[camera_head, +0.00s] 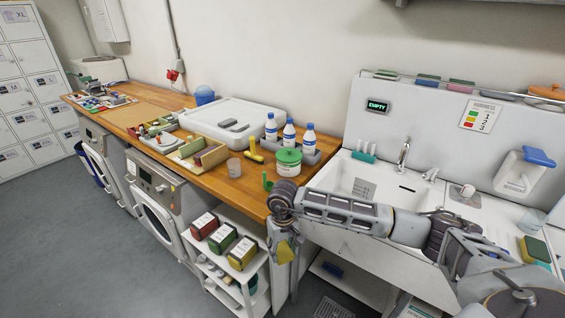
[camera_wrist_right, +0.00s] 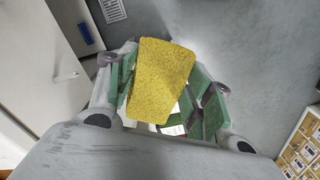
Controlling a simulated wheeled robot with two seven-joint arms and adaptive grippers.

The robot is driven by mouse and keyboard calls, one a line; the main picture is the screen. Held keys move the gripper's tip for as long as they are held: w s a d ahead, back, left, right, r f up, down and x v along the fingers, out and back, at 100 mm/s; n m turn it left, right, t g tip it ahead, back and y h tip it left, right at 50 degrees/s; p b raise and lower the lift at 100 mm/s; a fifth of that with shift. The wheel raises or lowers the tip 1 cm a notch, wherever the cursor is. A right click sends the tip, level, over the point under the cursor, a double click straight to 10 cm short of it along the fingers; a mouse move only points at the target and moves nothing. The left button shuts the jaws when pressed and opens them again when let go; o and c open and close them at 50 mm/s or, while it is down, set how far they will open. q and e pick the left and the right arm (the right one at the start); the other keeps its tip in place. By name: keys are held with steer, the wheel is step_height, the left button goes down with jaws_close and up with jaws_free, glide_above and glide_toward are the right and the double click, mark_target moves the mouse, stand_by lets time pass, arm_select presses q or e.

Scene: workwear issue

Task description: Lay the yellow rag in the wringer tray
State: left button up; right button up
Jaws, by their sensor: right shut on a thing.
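My right gripper (camera_head: 284,256) hangs fingers-down in front of the worktop's right end, beside the white shelf cart, and is shut on the yellow rag (camera_head: 285,247). In the right wrist view the yellow rag (camera_wrist_right: 160,80) is a flat, rough-textured piece between the fingers, clear of any surface. I cannot tell for sure which thing is the wringer tray. A large white tray-like box (camera_head: 205,120) with grey pieces on top stands on the wooden worktop. My left gripper is not in view.
The white cart (camera_head: 265,284) carries red, green and yellow boxes close to my right gripper. The sink (camera_head: 350,183) lies behind my right arm.

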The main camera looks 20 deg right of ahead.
steer(key=shift+w+f+b, duration=0.1)
steer(key=shift+f+b, duration=0.35)
steer(key=w+d+r+p, duration=0.1)
steer(key=w+r, duration=0.3)
steer(key=r, duration=0.3)
steer(key=w+d+r+p, duration=0.1)
steer(key=w+r+p, duration=0.1)
steer(key=w+r, duration=0.35)
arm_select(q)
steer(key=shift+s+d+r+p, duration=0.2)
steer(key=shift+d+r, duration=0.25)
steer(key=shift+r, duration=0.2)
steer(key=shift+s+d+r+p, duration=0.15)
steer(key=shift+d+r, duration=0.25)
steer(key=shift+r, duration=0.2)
arm_select(e)
steer(key=s+d+r+m, duration=0.3)
steer(key=s+d+r, duration=0.1)
steer(key=r, duration=0.6)
steer(key=shift+s+d, duration=0.3)
steer(key=shift+d, duration=0.35)
